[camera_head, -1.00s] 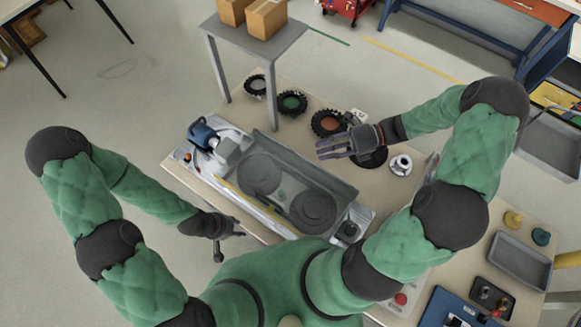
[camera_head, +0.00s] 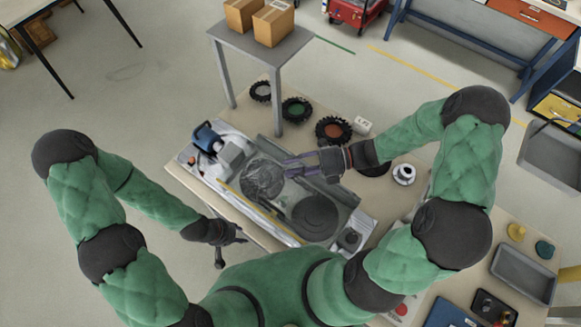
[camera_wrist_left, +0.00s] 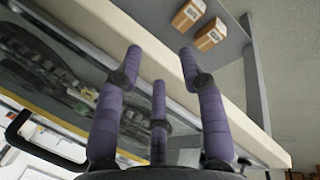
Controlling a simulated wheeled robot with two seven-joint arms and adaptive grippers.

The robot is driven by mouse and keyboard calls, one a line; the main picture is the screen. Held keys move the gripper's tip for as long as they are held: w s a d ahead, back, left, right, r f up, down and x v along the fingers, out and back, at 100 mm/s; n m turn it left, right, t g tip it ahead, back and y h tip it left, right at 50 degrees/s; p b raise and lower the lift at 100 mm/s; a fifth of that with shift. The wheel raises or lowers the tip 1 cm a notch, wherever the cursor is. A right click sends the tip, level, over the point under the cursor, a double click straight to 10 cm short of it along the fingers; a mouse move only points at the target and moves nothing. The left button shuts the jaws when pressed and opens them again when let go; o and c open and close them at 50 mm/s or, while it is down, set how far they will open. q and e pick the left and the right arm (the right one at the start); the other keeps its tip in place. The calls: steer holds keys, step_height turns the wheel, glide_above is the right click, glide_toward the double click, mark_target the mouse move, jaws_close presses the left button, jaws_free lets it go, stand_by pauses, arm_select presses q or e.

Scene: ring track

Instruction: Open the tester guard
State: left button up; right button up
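The tester is a long grey trough (camera_head: 345,192) on the table, with two dark discs inside and a yellow strip (camera_head: 228,190) along its near edge. Its guard seems to be a clear panel over the discs, hard to make out; I cannot tell how far it is open. The left wrist view shows a black handle (camera_wrist_left: 45,142) beside a yellow edge. My left gripper (camera_head: 242,235) is at the tester's near side; its fingers (camera_wrist_left: 160,72) are spread and empty. My right gripper (camera_head: 287,168) hangs above the tester's far side, fingers apart, nothing visible between them.
A blue motor (camera_head: 206,137) stands at the tester's left end. Tyres (camera_head: 296,110) lie behind it, near a grey stand (camera_head: 262,46) carrying boxes. A pale flanged part (camera_head: 404,174) is right of my right gripper. A grey tray (camera_head: 523,275) lies at the right.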

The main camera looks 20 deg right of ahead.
steer(key=shift+a, duration=0.55)
jaws_close()
arm_select(q)
steer(key=shift+r, duration=0.1)
jaws_close()
steer(key=s+d+r+n+t+h, duration=0.1)
steer(key=d+r+n+t, duration=0.1)
steer(key=r+n, duration=0.6)
steer(key=s+d+r+n+t, duration=0.1)
steer(key=d+r+n, duration=0.4)
steer(key=n, duration=1)
step_height(320, 180, up, 4)
steer(key=shift+s+f+t+h, duration=0.15)
steer(key=shift+f+t+h, duration=0.1)
steer(key=shift+t+h, duration=0.25)
